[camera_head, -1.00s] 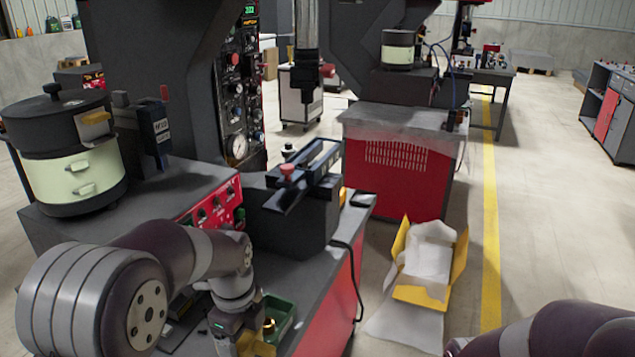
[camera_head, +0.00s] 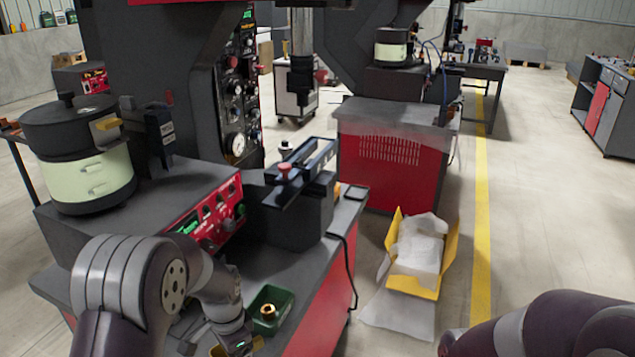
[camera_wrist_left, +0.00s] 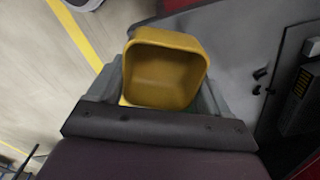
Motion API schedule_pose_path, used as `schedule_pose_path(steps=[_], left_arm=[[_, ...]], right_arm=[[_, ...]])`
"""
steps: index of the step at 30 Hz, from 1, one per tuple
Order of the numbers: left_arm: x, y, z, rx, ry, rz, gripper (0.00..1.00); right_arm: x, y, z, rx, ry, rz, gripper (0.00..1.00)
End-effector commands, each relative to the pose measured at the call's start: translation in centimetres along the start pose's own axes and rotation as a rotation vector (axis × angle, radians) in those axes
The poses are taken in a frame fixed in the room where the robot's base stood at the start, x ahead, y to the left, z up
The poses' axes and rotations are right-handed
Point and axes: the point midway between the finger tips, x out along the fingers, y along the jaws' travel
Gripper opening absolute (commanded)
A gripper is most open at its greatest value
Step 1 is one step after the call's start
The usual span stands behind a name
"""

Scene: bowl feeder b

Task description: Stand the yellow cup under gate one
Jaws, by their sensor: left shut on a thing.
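The yellow cup (camera_wrist_left: 165,72) is in the left wrist view, square with rounded corners, its open mouth toward the camera. The grey fingers of my left gripper (camera_wrist_left: 163,88) lie on either side of it, shut on it. In the head view my left gripper (camera_head: 235,343) is at the bottom edge, over the near part of the bench, with only small yellow patches of the cup showing. The bowl feeder (camera_head: 85,180), black with a cream band, stands at left. A dark chute (camera_head: 300,172) is right of it. I cannot tell which part is gate one. My right gripper is out of view.
A green bin (camera_head: 285,296) with a brass-coloured part (camera_head: 268,311) sits on the bench close to my left gripper. A red control panel (camera_head: 210,218) faces it. An open yellow carton (camera_head: 450,252) lies on the floor at right. A black cable hangs over the bench edge.

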Motion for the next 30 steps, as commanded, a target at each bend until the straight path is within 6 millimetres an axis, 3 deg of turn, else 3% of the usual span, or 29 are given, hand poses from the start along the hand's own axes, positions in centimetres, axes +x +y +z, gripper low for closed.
schedule_pose_path(steps=[1,6,10,15,30], left_arm=[[0.0,-0.2,0.3,-0.120,-0.003,0.003,0.42],[2.3,-0.7,1.3,-0.585,-0.004,0.003,0.42],[3.5,-0.9,1.8,-0.806,-0.002,0.001,0.42],[4.1,-1.0,2.0,-0.890,0.002,-0.001,0.42],[4.1,-0.9,1.9,-0.886,0.000,0.000,0.42]], right_arm=[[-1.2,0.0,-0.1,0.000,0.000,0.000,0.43],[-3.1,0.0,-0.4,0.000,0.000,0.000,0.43],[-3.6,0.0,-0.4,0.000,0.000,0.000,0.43],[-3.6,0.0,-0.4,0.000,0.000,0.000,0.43],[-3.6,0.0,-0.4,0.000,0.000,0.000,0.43]])
